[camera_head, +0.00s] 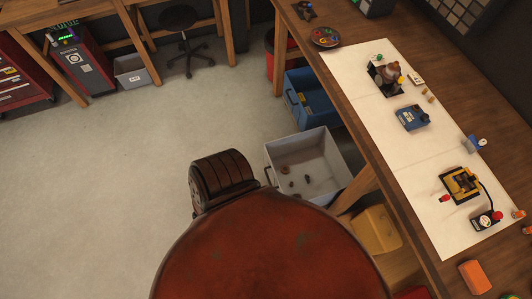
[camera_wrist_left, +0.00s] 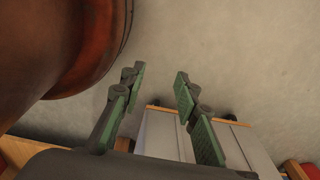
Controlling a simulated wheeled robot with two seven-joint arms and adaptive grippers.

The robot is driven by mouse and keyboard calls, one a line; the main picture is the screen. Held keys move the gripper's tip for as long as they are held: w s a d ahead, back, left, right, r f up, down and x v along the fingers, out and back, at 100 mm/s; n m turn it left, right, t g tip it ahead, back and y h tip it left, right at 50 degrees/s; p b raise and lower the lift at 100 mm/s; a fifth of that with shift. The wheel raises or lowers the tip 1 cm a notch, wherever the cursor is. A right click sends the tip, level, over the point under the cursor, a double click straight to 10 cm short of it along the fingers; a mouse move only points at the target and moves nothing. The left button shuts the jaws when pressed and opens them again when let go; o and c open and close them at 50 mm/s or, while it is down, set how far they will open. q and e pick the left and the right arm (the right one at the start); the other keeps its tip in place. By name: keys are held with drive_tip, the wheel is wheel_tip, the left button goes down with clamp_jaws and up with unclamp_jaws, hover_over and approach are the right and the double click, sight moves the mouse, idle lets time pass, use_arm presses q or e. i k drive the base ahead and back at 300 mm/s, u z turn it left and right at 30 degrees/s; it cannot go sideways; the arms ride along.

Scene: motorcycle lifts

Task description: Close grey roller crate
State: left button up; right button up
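The grey roller crate (camera_head: 311,153) stands on the floor at the left side of the long wooden workbench in the head view. Its top is open, and a few small dark items lie inside. It appears to stick out from under the bench; its near end is partly hidden. In the left wrist view my left gripper (camera_wrist_left: 160,88) is open, its two green-padded fingers apart with nothing between them. Behind the fingers are grey panels (camera_wrist_left: 165,138) with a wood-coloured strip along the top; I cannot tell whether they belong to the crate. My right gripper is in neither view.
A blue crate (camera_head: 312,98) stands behind the grey one, and a yellow bin (camera_head: 376,228) is nearer, under the workbench (camera_head: 416,222). A bench leg (camera_head: 354,190) is close to the grey crate. The floor (camera_head: 120,200) to the left is clear.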

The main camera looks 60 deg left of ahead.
sight(314, 153)
drive_tip(key=u, duration=0.9)
drive_tip(key=k, duration=0.6)
drive_tip(key=u, duration=0.85)
drive_tip(key=k, duration=0.55)
drive_tip(key=z, duration=0.3)
drive_tip(key=i, duration=1.1)
drive_tip(key=u, duration=0.65)
